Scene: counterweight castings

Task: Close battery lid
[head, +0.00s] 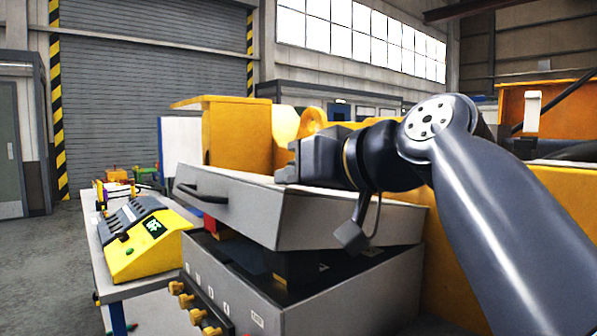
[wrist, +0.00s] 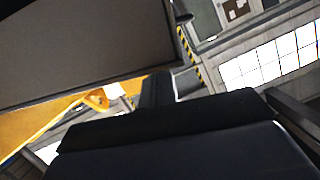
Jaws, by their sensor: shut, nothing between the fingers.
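The grey battery lid (head: 300,212) is partly open and tilted above the grey battery box (head: 330,295), with a dark gap between them. A dark handle (head: 203,192) is on the lid's left face. My gripper (head: 287,165) is shut and empty, its fingertips pointing left, low over the lid's top. I cannot tell whether it touches the lid. In the wrist view the lid's grey surface (wrist: 80,50) fills the upper left, beside my shut gripper (wrist: 156,88). The box's inside is mostly hidden under the lid.
A yellow device (head: 150,245) with a small display stands on a table (head: 88,225) left of the box. Brass-coloured terminals (head: 195,308) stick out of the box front. Yellow machine bodywork (head: 238,140) rises behind the lid. Open floor (head: 40,250) lies at the far left.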

